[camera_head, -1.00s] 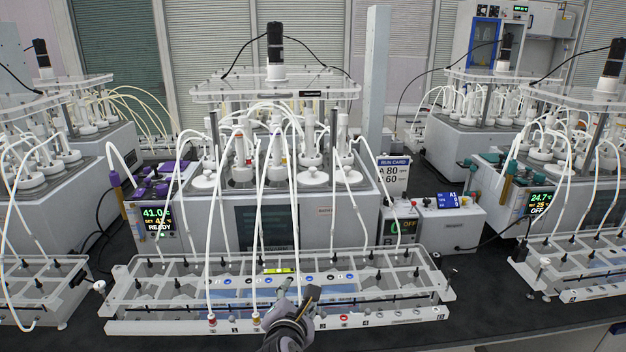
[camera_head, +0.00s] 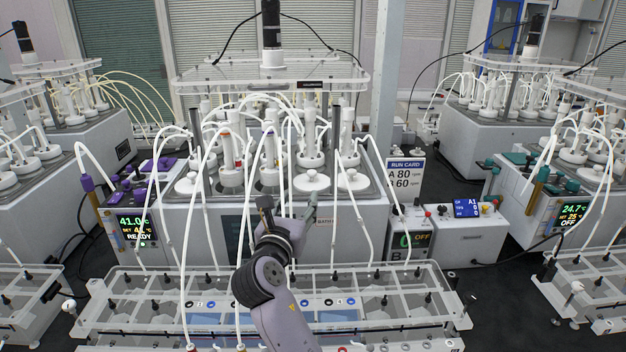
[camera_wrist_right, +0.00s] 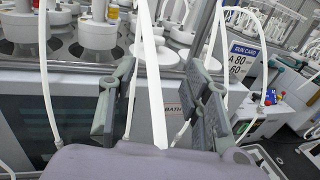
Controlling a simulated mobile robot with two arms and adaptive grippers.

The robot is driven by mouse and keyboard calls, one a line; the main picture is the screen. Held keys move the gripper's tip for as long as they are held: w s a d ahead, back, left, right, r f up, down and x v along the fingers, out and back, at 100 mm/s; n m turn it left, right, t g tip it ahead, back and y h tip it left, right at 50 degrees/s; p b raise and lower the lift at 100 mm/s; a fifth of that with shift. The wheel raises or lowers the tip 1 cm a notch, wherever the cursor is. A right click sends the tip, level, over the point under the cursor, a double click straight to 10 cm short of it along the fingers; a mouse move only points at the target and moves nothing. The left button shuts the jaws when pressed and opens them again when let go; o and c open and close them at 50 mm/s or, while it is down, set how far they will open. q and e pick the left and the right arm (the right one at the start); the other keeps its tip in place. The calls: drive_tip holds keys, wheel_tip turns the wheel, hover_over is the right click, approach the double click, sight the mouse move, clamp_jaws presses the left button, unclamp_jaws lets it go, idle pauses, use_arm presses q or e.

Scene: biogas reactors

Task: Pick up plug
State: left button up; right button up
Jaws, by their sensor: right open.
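I cannot tell for sure which part is the plug. White round stopper-like caps with knobs sit on top of the middle reactor, one (camera_head: 312,180) behind and above my right gripper and another (camera_head: 352,180) to its right. My right gripper (camera_head: 289,208) is open in front of the reactor's front face, above the clear rack. In the wrist view its two grey fingers (camera_wrist_right: 160,85) stand apart, with a white tube (camera_wrist_right: 152,70) showing between them; I see no grip on it. My left gripper is not in view.
White tubes hang from the middle reactor (camera_head: 375,225) to the clear rack (camera_head: 400,272) around my right arm. A run card (camera_head: 405,172) and control boxes (camera_head: 470,232) stand on the right. A temperature display (camera_head: 134,228) is on the left.

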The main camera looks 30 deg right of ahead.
sight(311, 174)
drive_tip(key=p+x, duration=0.1)
drive_tip(key=x, duration=0.7)
drive_tip(key=shift+w, duration=0.1)
drive_tip(key=shift+w+d+p, duration=0.25)
drive_tip(key=shift+d+p, duration=0.05)
drive_tip(key=shift+w+d+r, duration=0.15)
drive_tip(key=shift+w+d, duration=0.1)
drive_tip(key=shift+w, duration=0.05)
drive_tip(key=p+x, duration=0.1)
drive_tip(key=x, duration=0.3)
drive_tip(key=shift+w, duration=0.15)
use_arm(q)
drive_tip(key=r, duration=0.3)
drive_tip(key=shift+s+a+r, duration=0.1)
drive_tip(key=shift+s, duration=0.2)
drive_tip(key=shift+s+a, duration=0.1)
use_arm(e)
drive_tip(key=shift+c, duration=0.5)
clamp_jaws()
